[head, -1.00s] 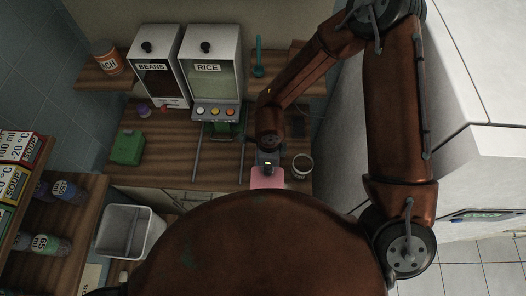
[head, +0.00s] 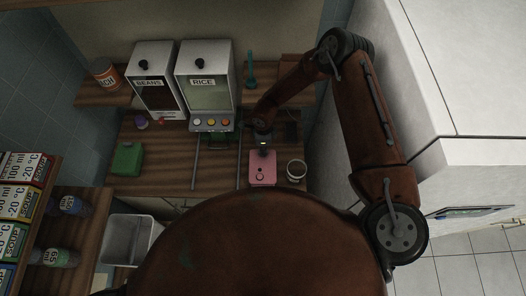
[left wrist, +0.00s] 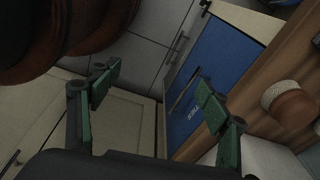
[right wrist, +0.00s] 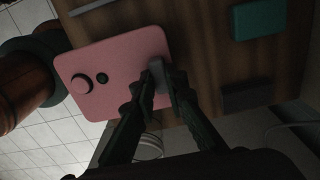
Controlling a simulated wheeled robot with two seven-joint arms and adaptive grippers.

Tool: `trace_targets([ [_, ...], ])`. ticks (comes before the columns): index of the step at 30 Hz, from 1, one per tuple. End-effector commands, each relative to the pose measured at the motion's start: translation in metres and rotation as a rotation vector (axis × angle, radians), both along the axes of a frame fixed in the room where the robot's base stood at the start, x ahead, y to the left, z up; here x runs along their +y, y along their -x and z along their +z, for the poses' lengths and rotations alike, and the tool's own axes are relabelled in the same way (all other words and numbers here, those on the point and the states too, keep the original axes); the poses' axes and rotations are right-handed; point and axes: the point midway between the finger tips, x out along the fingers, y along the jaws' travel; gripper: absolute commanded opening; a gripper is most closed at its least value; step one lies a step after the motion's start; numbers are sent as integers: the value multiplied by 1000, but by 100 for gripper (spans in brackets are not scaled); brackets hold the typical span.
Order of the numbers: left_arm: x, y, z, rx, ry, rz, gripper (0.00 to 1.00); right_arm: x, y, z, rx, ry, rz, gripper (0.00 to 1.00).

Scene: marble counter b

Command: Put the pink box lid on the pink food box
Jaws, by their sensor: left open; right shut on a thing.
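The pink box lid (head: 262,174) is a flat, rounded pink plate at the counter's front, in the head view. In the right wrist view the lid (right wrist: 120,62) shows a round pink knob and a small dark green dot. My right gripper (right wrist: 157,78) is shut on a grey tab at the lid's edge; in the head view this gripper (head: 263,150) is just behind the lid. I cannot make out a separate pink food box; whether it is under the lid is hidden. My left gripper (left wrist: 155,92) is open and empty, in front of cabinet doors.
A white cup (head: 296,170) stands close to the lid's right. The beans dispenser (head: 155,82) and rice dispenser (head: 205,85) stand at the back. A green container (head: 127,159) sits on the left of the wooden counter (head: 165,177). A grey bin (head: 130,240) is at lower left.

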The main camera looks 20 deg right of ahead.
Motion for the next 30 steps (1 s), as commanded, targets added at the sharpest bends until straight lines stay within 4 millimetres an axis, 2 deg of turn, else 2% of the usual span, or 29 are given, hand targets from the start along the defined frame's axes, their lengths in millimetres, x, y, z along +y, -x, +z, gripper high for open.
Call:
trace_targets([
  [6,1,23,5,29,-1,6,70,0,0,-28,2,2,1,0],
  [11,2,36,4,46,-2,9,70,-1,-1,-32,-1,0,0,0],
  [19,1,35,1,45,-2,8,70,-1,-1,-36,0,0,-2,0],
  [20,1,33,1,43,-2,8,70,-1,-1,-35,0,0,-1,14],
  [21,1,31,2,41,-2,7,70,-1,-1,-34,0,0,-1,17],
  [27,0,19,3,24,-1,5,70,-1,-1,-34,0,0,-1,30],
  [30,0,19,3,24,-1,5,70,-1,-1,-34,0,0,-1,30],
])
